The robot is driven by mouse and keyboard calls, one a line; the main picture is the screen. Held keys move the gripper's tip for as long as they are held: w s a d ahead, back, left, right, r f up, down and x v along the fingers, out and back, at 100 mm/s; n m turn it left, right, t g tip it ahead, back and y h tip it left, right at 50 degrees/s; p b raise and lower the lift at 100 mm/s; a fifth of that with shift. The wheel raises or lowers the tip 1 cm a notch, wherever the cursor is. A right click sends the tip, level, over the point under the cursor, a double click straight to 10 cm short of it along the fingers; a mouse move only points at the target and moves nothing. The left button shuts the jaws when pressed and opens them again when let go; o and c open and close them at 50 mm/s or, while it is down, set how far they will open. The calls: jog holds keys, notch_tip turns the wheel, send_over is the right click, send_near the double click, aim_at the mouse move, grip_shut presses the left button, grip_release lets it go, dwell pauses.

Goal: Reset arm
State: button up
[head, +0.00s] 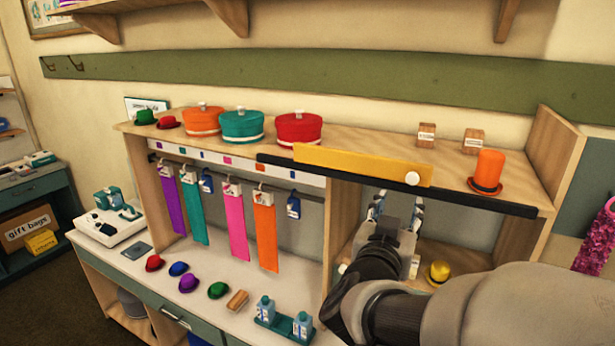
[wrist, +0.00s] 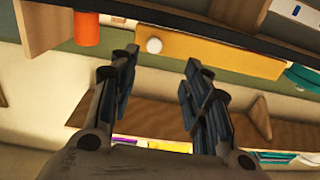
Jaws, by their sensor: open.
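My arm reaches in from the lower right of the head view. My gripper (head: 392,215) is in front of the right-hand cubby of the shelf unit, below the top shelf's dark front edge. In the wrist view my gripper (wrist: 160,95) has its two fingers well apart with nothing between them. A yellow bar with a white knob (head: 362,166) lies along the front of the top shelf, above my gripper. The bar also shows in the wrist view (wrist: 205,52). My arm hides part of the cubby and the counter.
An orange top hat (head: 487,172) stands on the top shelf at right. Red, teal and orange round boxes (head: 299,129) stand farther left. Coloured strips (head: 237,222) hang from a rail. A yellow hat (head: 438,272) sits in the cubby. Small hats and bottles (head: 302,326) occupy the counter.

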jog(key=s+a+f+n+g+y+b, duration=0.1)
jog(key=s+a+f+n+y+b, duration=0.2)
jog(key=a+f+y+b, duration=0.4)
jog(key=s+a+f+n+g+y+b, duration=0.1)
jog(key=s+a+f+n+y+b, duration=0.2)
jog(key=f, duration=0.6)
jog(key=s+d+f+g+h+b, duration=0.1)
jog(key=s+d+f+g+b, duration=0.2)
jog(key=s+f+g+b, duration=0.5)
jog(key=s+f+b, duration=0.3)
jog(key=s+f, duration=0.7)
jog(key=s, duration=0.3)
jog(key=shift+f+g, duration=0.3)
jog(key=shift+g, duration=0.1)
